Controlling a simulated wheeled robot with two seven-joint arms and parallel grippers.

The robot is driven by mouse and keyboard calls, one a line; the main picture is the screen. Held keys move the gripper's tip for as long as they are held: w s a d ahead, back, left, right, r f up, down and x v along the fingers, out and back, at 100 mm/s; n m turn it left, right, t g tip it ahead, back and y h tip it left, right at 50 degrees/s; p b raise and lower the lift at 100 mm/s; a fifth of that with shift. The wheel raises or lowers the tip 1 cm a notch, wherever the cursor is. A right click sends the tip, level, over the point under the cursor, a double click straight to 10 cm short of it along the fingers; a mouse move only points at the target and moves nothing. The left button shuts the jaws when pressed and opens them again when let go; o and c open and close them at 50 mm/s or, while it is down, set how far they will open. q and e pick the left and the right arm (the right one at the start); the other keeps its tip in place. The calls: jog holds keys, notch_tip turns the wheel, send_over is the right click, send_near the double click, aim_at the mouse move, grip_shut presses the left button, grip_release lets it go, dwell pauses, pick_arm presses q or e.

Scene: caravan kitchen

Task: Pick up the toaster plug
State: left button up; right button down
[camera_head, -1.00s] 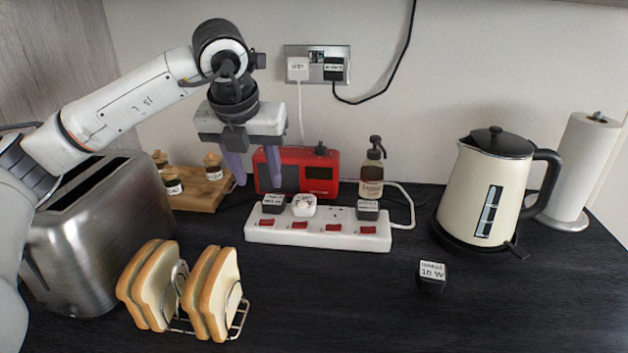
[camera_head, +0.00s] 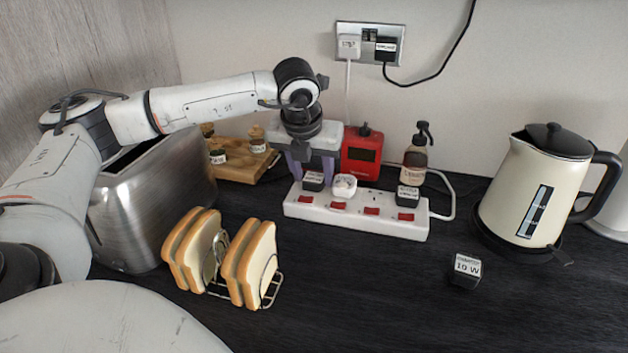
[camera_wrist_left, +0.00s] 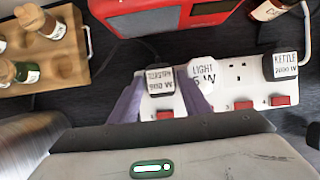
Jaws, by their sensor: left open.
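The toaster plug (camera_head: 313,181) is black with a white label and sits in the leftmost socket of the white power strip (camera_head: 328,214). In the left wrist view its label (camera_wrist_left: 160,81) reads toaster. My left gripper (camera_head: 312,176) is open, pointing down, with one purple finger on each side of the toaster plug. In the left wrist view the plug lies between the fingertips (camera_wrist_left: 161,91); I cannot tell whether they touch it. My right gripper is not in view.
A white light plug (camera_head: 344,187) stands close to the right finger. The kettle plug (camera_head: 407,196) is farther right. Behind are a red radio (camera_head: 361,154) and a bottle (camera_head: 415,155). The toaster (camera_head: 150,215) and toast rack (camera_head: 270,284) stand left. A loose black plug (camera_head: 466,269) lies right.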

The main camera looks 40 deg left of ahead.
pick_arm(q)
jog(key=c, duration=0.7)
